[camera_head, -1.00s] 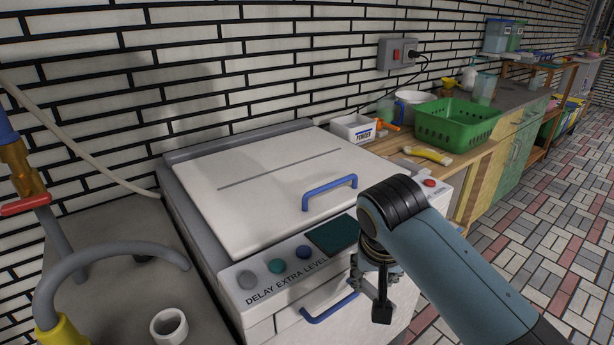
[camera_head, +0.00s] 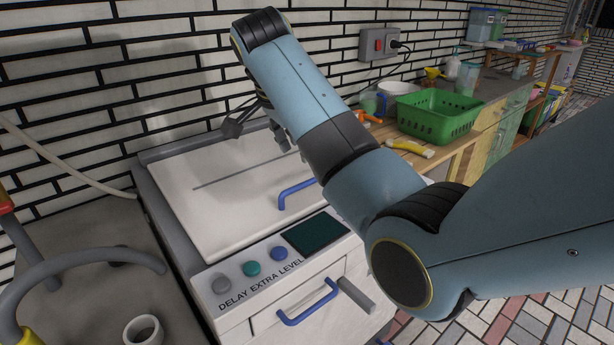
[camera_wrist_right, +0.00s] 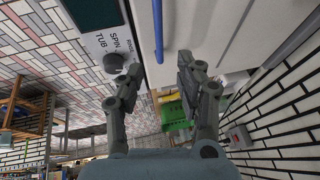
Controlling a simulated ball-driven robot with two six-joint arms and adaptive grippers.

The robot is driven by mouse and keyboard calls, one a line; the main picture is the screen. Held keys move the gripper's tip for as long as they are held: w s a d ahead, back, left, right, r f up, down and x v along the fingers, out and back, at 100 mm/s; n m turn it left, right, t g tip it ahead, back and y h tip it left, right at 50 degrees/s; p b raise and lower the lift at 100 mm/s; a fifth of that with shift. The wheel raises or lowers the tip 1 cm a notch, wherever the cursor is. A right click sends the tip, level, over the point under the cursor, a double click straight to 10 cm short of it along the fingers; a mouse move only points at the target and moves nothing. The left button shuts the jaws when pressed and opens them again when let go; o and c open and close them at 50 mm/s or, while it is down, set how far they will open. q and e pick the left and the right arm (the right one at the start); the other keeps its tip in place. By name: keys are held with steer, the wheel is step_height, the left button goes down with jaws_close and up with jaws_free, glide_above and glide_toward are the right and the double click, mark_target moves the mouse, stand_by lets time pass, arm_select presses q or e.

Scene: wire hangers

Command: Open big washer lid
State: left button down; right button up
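The big washer has a white top lid (camera_head: 185,215) lying flat and shut. A blue bar handle (camera_head: 297,190) stands near its front edge, partly hidden by my right arm; the blue handle also shows in the right wrist view (camera_wrist_right: 157,30). My right gripper (camera_head: 258,133) is over the back part of the lid, beyond the handle, with its fingers spread. In the right wrist view, the open, empty gripper (camera_wrist_right: 158,78) has the blue handle ahead, between the lines of its fingers and apart from them. My left gripper is not in view.
The washer's front panel has buttons (camera_head: 250,268) and a dark screen (camera_head: 318,234); a lower blue handle (camera_head: 310,304) is below. A green basket (camera_head: 437,117) and a yellow item (camera_head: 409,148) are on the counter. A brick wall stands close behind. A hose (camera_head: 65,262) is at left.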

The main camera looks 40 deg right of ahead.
mark_target(309, 181)
steer(key=x, duration=1)
steer(key=shift+s+d+f, duration=0.1)
steer(key=shift+d+f, duration=0.05)
steer(key=shift+f, duration=0.15)
jaws_close()
